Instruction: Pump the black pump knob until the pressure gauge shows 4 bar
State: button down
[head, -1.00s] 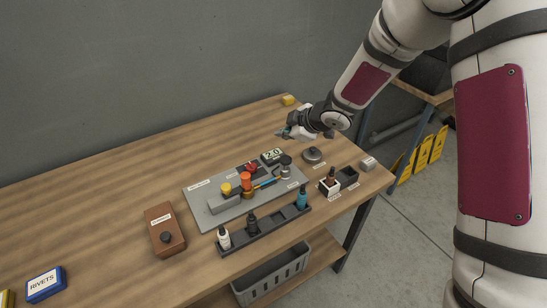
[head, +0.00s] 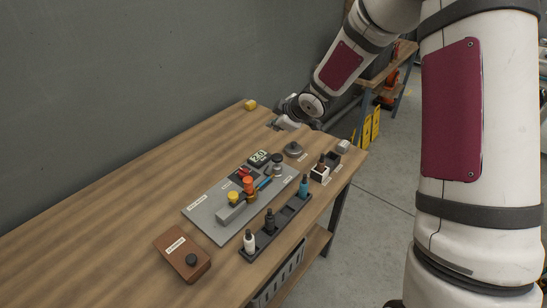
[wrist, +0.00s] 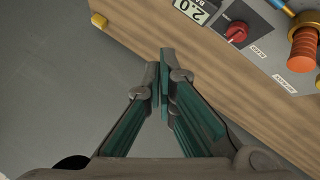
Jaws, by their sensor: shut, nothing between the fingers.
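The grey panel (head: 205,213) lies on the workbench. Its pressure gauge (head: 259,156) reads 2.0, and the wrist view shows the same gauge (wrist: 193,9) with 2.0 at the top. A dark knob (head: 278,158) stands at the panel's far right end, beside the gauge, on a light cylinder; its label is unreadable, so I cannot be sure it is the pump knob. A brown box (head: 172,250) at the near left also bears a black knob (head: 191,260). My gripper (wrist: 161,72) is shut and empty, beyond the gauge near the back edge; it also shows in the head view (head: 283,125).
The panel also carries a red knob (wrist: 236,32), an orange knob (wrist: 303,48) and a yellow knob (head: 233,197). A black rack (head: 262,244) with bottles lies in front. A round dark disc (head: 293,149) and small boxes stand right. A yellow block (head: 250,105) sits behind.

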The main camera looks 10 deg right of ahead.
jog(key=shift+f, duration=0.15)
jog(key=b, duration=0.6)
send_over(273, 155)
jog(key=f, duration=0.4)
jog(key=s+f, duration=0.1)
jog(key=f, duration=0.1)
jog(key=shift+d+f, duration=0.2)
jog(key=shift+d, duration=0.05)
jog(key=shift+s+f+b, duration=0.1)
jog(key=shift+f+b, duration=0.35)
jog(key=shift+f, duration=0.65)
jog(key=shift+f, duration=0.4)
jog(key=shift+f+b, duration=1.2)
jog(key=shift+f, duration=0.1)
dwell(1.1)
jog(key=shift+r, duration=0.1)
jog(key=shift+r+p, duration=1.4)
jog(key=shift+r, duration=0.2)
